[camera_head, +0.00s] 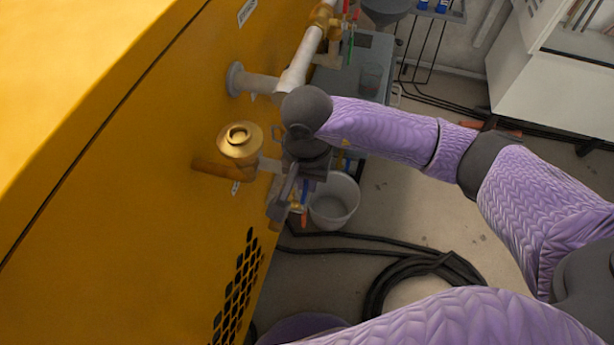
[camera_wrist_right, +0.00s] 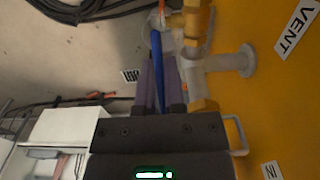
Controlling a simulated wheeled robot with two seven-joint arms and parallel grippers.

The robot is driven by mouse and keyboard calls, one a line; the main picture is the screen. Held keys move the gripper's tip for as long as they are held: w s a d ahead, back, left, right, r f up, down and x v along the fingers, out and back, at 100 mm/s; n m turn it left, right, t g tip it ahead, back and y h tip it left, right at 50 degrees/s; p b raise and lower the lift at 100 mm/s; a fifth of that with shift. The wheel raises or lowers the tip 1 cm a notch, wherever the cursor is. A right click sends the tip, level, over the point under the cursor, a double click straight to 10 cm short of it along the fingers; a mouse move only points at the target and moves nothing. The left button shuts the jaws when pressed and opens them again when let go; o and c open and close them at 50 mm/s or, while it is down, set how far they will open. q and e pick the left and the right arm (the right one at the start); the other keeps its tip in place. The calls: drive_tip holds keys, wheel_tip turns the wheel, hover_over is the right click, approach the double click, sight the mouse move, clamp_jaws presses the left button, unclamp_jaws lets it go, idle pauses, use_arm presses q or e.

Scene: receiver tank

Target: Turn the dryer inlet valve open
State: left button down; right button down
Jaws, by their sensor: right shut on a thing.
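The dryer inlet valve appears to be the brass valve with the long blue lever (camera_wrist_right: 162,50) in the right wrist view; its brass body (camera_wrist_right: 192,22) is beside the yellow cabinet wall. My right gripper (camera_wrist_right: 160,62) has its two dark fingers closed on the blue lever, one on each side. In the head view, my right gripper (camera_head: 283,198) is low beside the yellow cabinet and hides most of this valve and its lever. My left gripper is not in view.
A yellow cabinet (camera_head: 130,190) fills the left. A brass round-topped fitting (camera_head: 240,140) and a pale pipe (camera_head: 303,58) stick out close to my right wrist. A white bucket (camera_head: 334,203) and black hose (camera_head: 425,268) are on the floor. Open floor lies to the right.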

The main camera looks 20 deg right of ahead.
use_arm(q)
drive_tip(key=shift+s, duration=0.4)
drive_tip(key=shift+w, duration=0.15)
